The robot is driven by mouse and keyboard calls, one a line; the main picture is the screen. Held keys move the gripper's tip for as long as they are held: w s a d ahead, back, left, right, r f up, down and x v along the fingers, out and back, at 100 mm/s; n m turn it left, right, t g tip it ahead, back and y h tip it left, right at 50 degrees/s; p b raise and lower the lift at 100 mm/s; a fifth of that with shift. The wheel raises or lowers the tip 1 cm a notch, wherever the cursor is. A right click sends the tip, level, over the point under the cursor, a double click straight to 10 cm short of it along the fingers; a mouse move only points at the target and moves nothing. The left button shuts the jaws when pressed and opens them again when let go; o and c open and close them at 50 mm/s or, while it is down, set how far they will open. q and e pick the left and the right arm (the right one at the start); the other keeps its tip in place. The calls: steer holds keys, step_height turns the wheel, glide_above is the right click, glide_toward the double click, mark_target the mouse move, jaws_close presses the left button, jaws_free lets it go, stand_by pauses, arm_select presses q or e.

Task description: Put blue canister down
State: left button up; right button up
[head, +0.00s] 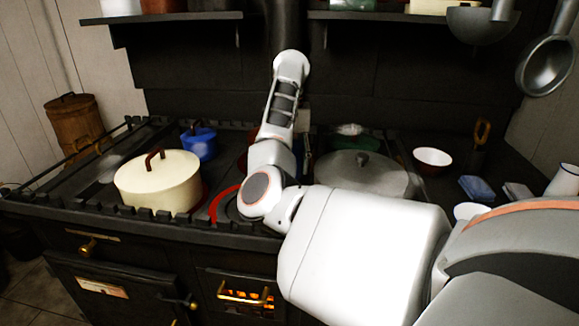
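A small blue lidded vessel (199,145) with a dark red handle stands upright on the stove top, behind the cream pot. My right arm reaches in from the lower right and rises over the middle of the stove, bending at the top. My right gripper is mostly hidden behind this arm; only a small dark part (305,150) shows beside it. I cannot see its fingers or whether it holds anything. My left gripper is out of view.
The stove (140,223) has a raised notched rail. A cream pot (158,183), a red ring (224,207) and a large grey lid (360,174) are on it. A white bowl (432,159) and blue packets (476,188) lie right. Ladles (547,65) hang upper right. Fire glows below.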

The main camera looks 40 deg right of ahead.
stand_by(0.3)
steer(key=shift+f+b, duration=0.3)
steer(key=shift+f, duration=0.25)
steer(key=shift+f, duration=0.1)
steer(key=o, duration=1.2)
